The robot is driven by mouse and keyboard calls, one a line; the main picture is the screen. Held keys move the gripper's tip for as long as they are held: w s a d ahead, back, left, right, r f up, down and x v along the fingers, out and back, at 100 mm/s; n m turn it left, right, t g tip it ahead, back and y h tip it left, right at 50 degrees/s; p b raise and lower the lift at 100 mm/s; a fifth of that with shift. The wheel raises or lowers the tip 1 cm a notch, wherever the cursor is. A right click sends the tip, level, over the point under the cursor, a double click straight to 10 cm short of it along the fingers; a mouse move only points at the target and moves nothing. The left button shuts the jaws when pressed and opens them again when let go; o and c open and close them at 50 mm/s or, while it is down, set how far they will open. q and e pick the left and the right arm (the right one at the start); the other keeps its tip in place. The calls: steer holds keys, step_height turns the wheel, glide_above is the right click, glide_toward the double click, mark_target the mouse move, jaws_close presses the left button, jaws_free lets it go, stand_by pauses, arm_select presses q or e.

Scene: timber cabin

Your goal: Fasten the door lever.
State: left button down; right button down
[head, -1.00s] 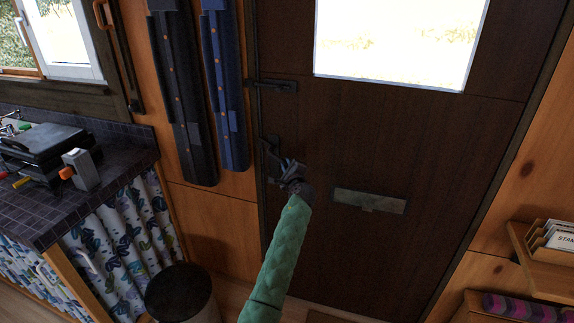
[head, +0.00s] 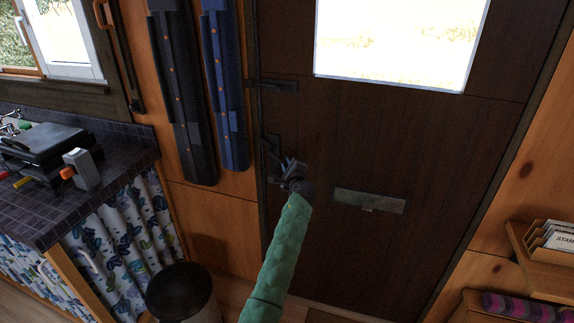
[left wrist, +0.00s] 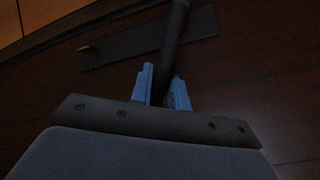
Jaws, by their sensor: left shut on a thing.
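The dark brown door (head: 420,150) fills the middle of the head view and looks closed. Its black door lever (head: 271,151) is low on the left edge, partly hidden by my left gripper (head: 291,166). In the left wrist view the lever (left wrist: 174,40) is a dark bar running down between the two blue fingers of my left gripper (left wrist: 162,90), which are shut on it. The lever's backing plate (left wrist: 120,47) lies behind it. My right gripper is in neither view.
A second black handle or latch (head: 274,86) sits higher on the door's left edge. A metal letter plate (head: 369,201) is right of my gripper. A tiled counter (head: 105,175) and a round dark-topped bin (head: 180,291) stand at left. A wooden shelf (head: 545,267) is at right.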

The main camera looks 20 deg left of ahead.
arm_select(q)
steer(key=shift+w+d+r, duration=0.1)
steer(key=shift+d+r, duration=0.05)
steer(key=shift+r, duration=0.5)
steer(key=c, duration=1.4)
jaws_free()
steer(key=shift+o, duration=0.2)
steer(key=shift+d+f, duration=0.1)
steer(key=shift+f, duration=0.05)
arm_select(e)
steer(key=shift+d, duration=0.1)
arm_select(q)
steer(key=shift+f, duration=0.2)
